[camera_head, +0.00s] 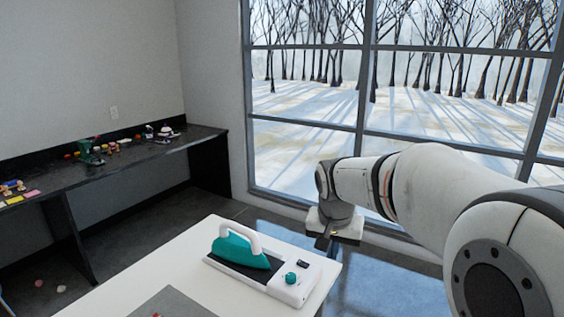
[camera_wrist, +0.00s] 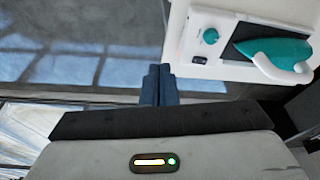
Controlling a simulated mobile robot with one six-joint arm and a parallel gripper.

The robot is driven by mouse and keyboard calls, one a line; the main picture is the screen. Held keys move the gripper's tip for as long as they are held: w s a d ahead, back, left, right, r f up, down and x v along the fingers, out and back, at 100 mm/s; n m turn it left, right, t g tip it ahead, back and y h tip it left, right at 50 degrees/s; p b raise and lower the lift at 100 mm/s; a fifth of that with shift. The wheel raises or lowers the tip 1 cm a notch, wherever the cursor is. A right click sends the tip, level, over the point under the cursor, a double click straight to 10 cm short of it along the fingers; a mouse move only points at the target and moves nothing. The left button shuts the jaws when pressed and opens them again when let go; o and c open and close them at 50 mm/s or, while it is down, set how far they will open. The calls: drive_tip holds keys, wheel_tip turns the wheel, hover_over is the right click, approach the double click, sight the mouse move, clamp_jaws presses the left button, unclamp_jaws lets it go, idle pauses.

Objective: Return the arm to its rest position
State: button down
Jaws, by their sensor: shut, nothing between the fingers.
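My gripper (camera_head: 323,242) is at the end of my white arm, beside the right edge of the white table in the head view. It points down and is empty. In the wrist view its two fingers (camera_wrist: 160,83) are together, over the floor just off the table's edge. A teal and white iron (camera_head: 241,247) rests on its white and black station (camera_head: 293,283), left of my gripper. The iron (camera_wrist: 277,54) and station (camera_wrist: 211,18) also show at the upper right of the wrist view.
The white table (camera_head: 205,257) carries a grey mat (camera_head: 173,303) near the front. A dark bench (camera_head: 103,165) along the left wall holds several small items. A large window (camera_head: 400,95) stands behind my arm. The floor (camera_head: 386,275) right of the table looks clear.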

drive_tip(key=s+d+f+n, duration=0.1)
drive_tip(key=s+f+n, duration=0.1)
drive_tip(key=s, duration=0.8)
drive_tip(key=s+d+f+n, duration=0.1)
drive_tip(key=s+d+f, duration=0.1)
drive_tip(key=s, duration=0.8)
drive_tip(key=shift+s+d+f+n+y, duration=0.2)
drive_tip(key=shift+s+n+y, duration=0.2)
drive_tip(key=c, duration=2.1)
unclamp_jaws()
drive_tip(key=shift+c, duration=0.2)
